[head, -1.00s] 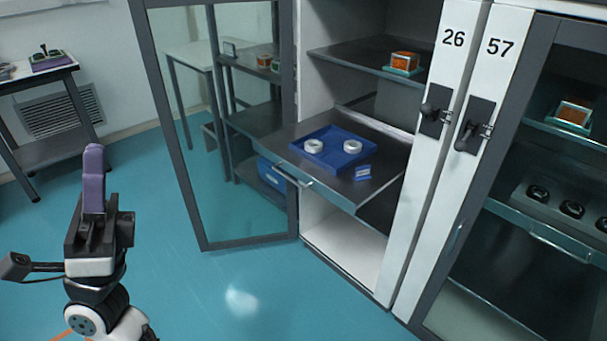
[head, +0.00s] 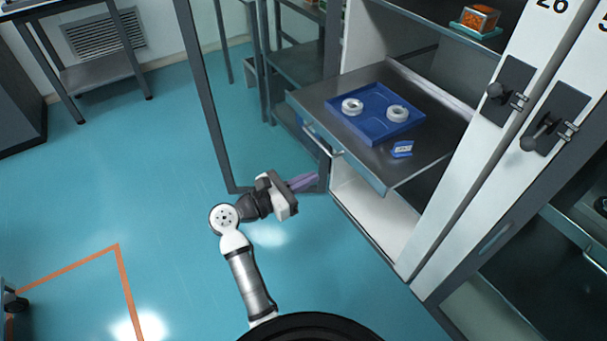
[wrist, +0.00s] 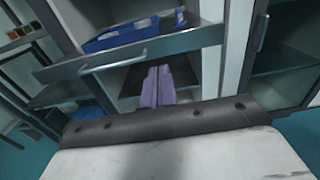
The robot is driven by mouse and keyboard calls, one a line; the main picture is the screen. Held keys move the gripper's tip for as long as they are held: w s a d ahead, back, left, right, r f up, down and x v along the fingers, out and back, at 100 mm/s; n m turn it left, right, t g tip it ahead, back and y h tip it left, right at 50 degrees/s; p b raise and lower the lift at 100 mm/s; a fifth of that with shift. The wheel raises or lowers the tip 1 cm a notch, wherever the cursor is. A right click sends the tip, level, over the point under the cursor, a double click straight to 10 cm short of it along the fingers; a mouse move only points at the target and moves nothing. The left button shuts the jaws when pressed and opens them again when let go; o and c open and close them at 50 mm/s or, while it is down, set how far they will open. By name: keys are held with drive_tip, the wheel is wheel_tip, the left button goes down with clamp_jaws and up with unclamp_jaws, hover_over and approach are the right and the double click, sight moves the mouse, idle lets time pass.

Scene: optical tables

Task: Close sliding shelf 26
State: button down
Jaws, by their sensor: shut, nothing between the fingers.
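Sliding shelf 26 (head: 330,100) is a dark metal shelf pulled out of the cabinet marked 26 (head: 553,6). Its front edge carries a silver bar handle (head: 323,142). On it lie a blue tray (head: 372,122) with two white rings and a small blue box (head: 402,149). My gripper (head: 304,183), with purple fingers, is shut and empty, in front of and below the shelf's front edge, apart from the handle. The wrist view shows the fingers (wrist: 157,86) pointing at the cabinet, with the shelf front (wrist: 170,47) and handle (wrist: 100,69) above and to the left.
A glass door (head: 213,110) stands open left of the shelf. The cabinet's white door edges with dark latches (head: 508,88) stand at the right. An upper shelf holds an orange item (head: 480,18).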

sight(423, 120)
drive_tip(key=p+x, duration=0.3)
drive_tip(key=x, duration=0.7)
drive_tip(key=shift+w+d, duration=0.1)
drive_tip(key=b+x, duration=0.6)
drive_tip(key=x, duration=2.2)
drive_tip(key=shift+f+b, duration=0.1)
drive_tip(key=shift+b, duration=0.3)
drive_tip(key=shift+w+d, duration=0.4)
drive_tip(key=shift+d, duration=0.1)
drive_tip(key=shift+r, duration=0.4)
drive_tip(key=shift+r, duration=0.1)
